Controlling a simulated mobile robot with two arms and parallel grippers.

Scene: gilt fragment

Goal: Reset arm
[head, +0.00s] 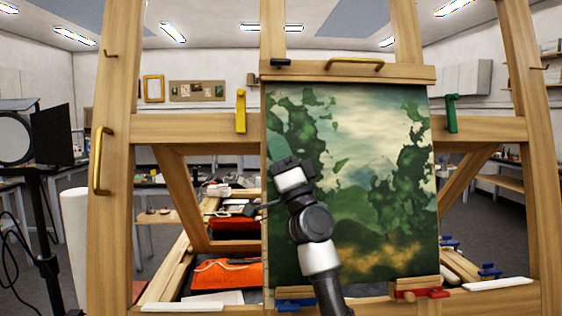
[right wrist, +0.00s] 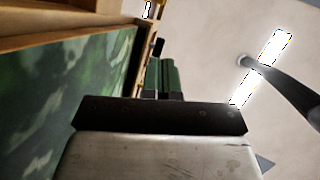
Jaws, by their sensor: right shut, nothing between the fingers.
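My right arm rises from the bottom centre of the head view, in front of a landscape painting (head: 390,130) on a wooden easel. My right gripper (head: 277,143) is in front of the painting's left part. Its green fingers are hard to tell from the painted foliage. In the right wrist view the two green fingers (right wrist: 162,76) are side by side and shut, with nothing between them. The painting (right wrist: 50,120) is to their left there. I cannot tell whether the gripper touches the canvas. My left gripper is not in view.
The wooden easel frame (head: 115,170) spans the view, with a yellow clamp (head: 240,111) and a green clamp (head: 451,113). A red clamp (head: 419,294) is at the painting's lower edge. A lamp (head: 16,137) stands at left. A dark curved rod (right wrist: 285,88) crosses the right wrist view.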

